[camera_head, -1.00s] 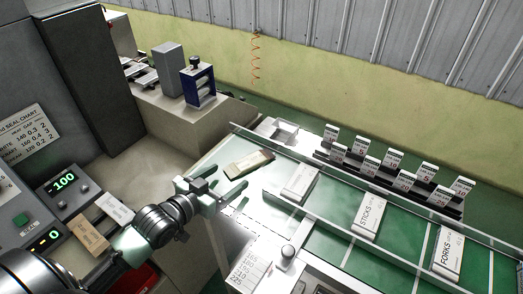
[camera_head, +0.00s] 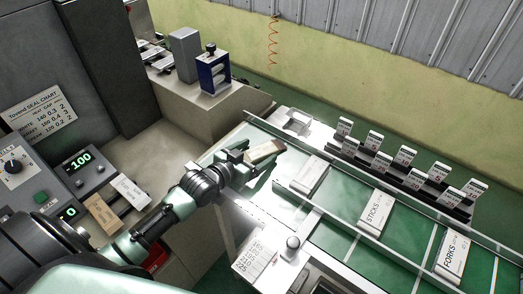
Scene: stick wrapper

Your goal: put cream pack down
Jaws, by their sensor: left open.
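My right gripper is not in view.
White packs lie along the conveyor, including a sticks pack (camera_head: 375,211) and a forks pack (camera_head: 452,256). Metal rails edge the belt. A rack of several label cards (camera_head: 407,157) stands behind. A control panel (camera_head: 84,169) is at the left.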

